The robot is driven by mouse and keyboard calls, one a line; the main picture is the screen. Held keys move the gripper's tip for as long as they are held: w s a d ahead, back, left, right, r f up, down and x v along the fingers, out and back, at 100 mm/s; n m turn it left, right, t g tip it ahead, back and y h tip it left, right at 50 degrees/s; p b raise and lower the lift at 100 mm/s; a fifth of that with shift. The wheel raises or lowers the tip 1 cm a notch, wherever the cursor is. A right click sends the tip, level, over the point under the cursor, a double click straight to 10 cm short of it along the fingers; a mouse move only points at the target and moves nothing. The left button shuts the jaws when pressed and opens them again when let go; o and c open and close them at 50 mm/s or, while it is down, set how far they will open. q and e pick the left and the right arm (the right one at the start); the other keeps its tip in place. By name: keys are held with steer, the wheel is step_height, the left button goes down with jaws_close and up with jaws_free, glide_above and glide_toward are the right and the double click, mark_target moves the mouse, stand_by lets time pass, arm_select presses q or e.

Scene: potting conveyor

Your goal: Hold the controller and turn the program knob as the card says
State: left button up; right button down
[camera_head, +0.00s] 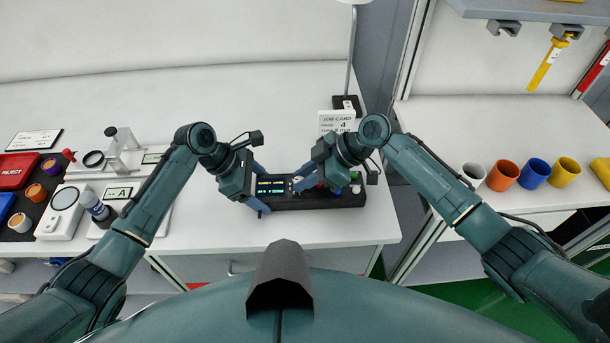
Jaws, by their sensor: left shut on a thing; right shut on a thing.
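The controller (320,200) is a long black box lying on the white table, with a lit display (271,187) at its left end and a green button at its right end. My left gripper (259,192) is shut on the controller's left end. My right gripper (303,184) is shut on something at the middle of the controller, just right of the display. The program knob is hidden by the fingers. The job card (337,122) stands upright behind the controller. Its heading reads "JOB CARD" and a 4 shows, but the rest is too small to read surely.
A lamp post on a black base (347,104) stands behind the controller. At the left are a red REJECT tray (15,171), a white device with a round lens (63,205) and a clamp stand (118,150). Several coloured cups (535,173) stand on the right table, across a gap.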

steer(key=c, duration=1.2)
jaws_free()
steer(key=shift+c, duration=0.2)
steer(key=v, duration=1.2)
arm_select(q)
steer(key=o, duration=0.9)
